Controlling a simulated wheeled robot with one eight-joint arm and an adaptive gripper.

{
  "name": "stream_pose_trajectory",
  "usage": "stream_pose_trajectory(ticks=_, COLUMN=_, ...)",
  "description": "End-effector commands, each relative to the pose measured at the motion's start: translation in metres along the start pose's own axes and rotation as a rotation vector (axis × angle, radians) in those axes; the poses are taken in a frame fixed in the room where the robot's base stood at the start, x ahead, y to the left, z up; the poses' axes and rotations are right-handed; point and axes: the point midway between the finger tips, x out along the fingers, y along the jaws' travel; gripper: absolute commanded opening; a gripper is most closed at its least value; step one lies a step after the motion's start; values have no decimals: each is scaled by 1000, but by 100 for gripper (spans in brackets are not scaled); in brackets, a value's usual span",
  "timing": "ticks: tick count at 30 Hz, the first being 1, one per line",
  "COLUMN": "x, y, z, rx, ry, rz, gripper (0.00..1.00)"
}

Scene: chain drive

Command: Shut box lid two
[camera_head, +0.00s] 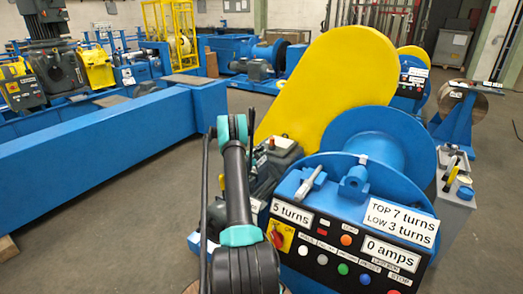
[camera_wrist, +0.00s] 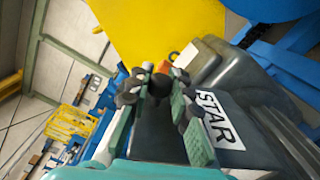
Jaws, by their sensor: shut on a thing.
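In the wrist view, my gripper (camera_wrist: 160,86) has its fingers close together around a small dark part, which the fingers largely hide. It is beside a dark grey motor housing with a STAR label (camera_wrist: 217,120). A pale box with an open-looking top (camera_wrist: 196,64) and a small orange piece (camera_wrist: 181,72) lie just beyond the fingertips. In the head view, a pale box with a red top (camera_head: 283,144) sits on the dark motor (camera_head: 268,175), right of my arm. My gripper is hidden there behind my arm. I cannot tell which part is lid two.
A large yellow chain guard (camera_head: 325,85) stands behind the motor. A blue drum (camera_head: 375,145) and a control panel with buttons (camera_head: 345,250) are at right. A long blue beam (camera_head: 100,150) runs along the left.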

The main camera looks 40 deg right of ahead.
Motion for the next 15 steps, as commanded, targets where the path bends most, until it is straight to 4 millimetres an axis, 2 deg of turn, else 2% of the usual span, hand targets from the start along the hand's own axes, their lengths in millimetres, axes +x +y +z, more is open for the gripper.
stream_pose_trajectory(ticks=6, x=-2, y=2, z=-14, rx=8, ry=8, rz=1, gripper=0)
stream_pose_trajectory(ticks=15, x=-2, y=3, z=-17, rx=10, ry=9, rz=1, gripper=0)
